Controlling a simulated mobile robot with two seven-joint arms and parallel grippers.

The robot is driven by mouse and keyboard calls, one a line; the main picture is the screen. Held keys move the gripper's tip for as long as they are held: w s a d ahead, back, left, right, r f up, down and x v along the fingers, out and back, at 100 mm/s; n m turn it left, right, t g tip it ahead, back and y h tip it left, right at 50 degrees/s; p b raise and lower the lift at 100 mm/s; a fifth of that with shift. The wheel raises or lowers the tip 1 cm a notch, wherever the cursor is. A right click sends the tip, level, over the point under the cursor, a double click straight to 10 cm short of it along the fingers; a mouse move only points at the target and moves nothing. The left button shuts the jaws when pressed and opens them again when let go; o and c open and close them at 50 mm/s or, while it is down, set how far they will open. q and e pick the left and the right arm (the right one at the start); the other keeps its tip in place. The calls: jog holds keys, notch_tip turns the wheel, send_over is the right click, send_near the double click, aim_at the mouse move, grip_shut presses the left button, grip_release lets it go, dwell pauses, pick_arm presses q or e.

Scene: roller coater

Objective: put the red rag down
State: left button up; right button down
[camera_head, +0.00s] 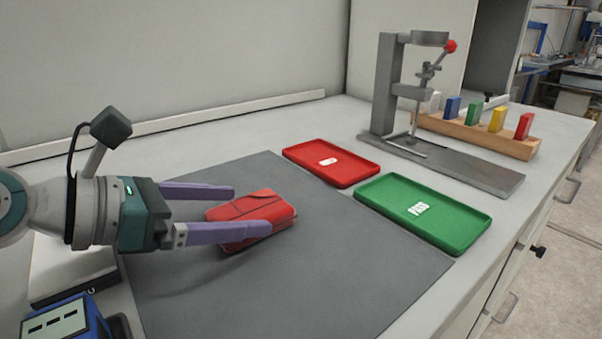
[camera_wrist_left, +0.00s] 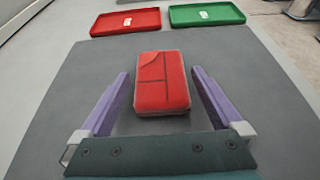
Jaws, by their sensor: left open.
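The red rag (camera_head: 262,204), a folded red block with dark lines, lies on the dark grey mat (camera_head: 330,265). It also shows in the left wrist view (camera_wrist_left: 162,82). My left gripper (camera_head: 252,211) is open, with its purple fingers on either side of the rag. In the left wrist view a gap shows between each finger and the rag, wider on the right. In the head view the near finger hides part of the rag's side. My right gripper is in neither view.
A red tray (camera_head: 300,153) and a green tray (camera_head: 460,235) labelled PASS stand right of the mat. Behind them are a grey stand (camera_head: 385,85) with a red-knobbed lever and a wooden rack (camera_head: 470,135) of coloured blocks. A blue device (camera_head: 62,322) sits at front left.

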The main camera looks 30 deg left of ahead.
pick_arm(q)
jog(key=b+v, duration=0.1)
jog(key=v, duration=0.7)
jog(key=shift+f, duration=0.15)
jog(key=shift+s+a+r, duration=0.2)
jog(key=shift+s+r, duration=0.2)
jog(key=shift+s, duration=0.1)
